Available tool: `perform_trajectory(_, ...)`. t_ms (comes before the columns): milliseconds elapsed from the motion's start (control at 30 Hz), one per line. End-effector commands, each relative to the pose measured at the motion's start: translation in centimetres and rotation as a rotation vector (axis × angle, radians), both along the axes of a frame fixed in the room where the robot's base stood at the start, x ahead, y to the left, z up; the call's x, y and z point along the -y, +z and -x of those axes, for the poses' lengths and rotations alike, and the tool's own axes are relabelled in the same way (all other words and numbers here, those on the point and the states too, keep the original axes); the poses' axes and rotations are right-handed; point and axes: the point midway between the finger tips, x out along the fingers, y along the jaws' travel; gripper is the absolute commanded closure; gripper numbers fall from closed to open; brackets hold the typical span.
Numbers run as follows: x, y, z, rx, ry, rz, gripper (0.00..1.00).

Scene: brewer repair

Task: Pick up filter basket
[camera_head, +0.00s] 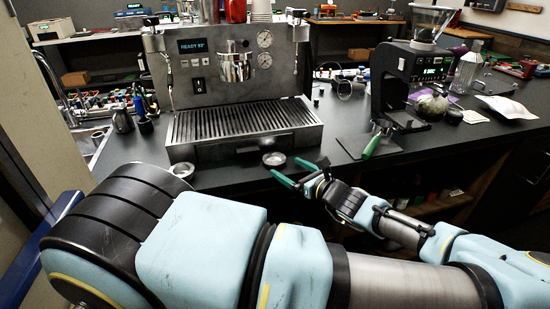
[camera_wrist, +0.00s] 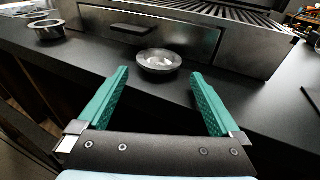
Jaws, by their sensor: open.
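A small round metal filter basket (camera_head: 273,159) sits on the dark counter in front of the espresso machine's drip tray. In the wrist view this basket (camera_wrist: 158,63) lies just beyond my fingertips, between their lines. A second metal cup or basket (camera_head: 182,170) stands further left; it also shows at the upper left of the wrist view (camera_wrist: 48,30). My gripper (camera_head: 286,167) has green fingers. It is open and empty, low at the counter's front edge, with its fingers (camera_wrist: 159,74) on either side of the near basket's line and not touching it.
The espresso machine (camera_head: 212,75) with its slatted drip tray stands directly behind the baskets. A green-handled tool (camera_head: 375,143) lies to the right, near a black grinder (camera_head: 405,75). A metal pitcher (camera_head: 122,120) stands at left. The counter between tray and grinder is mostly clear.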

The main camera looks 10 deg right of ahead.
Motion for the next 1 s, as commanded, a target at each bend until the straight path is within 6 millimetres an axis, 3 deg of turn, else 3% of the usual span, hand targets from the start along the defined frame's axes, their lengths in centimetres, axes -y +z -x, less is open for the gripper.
perform_trajectory(300, -2.2, -0.4, -3.8, 0.001, 0.002, -0.001, 0.0)
perform_trajectory(600, -2.5, -0.8, -4.2, 0.0, 0.001, 0.001, 0.0)
perform_trajectory(1000, -2.4, -0.8, -4.2, 0.0, 0.001, 0.001, 0.44)
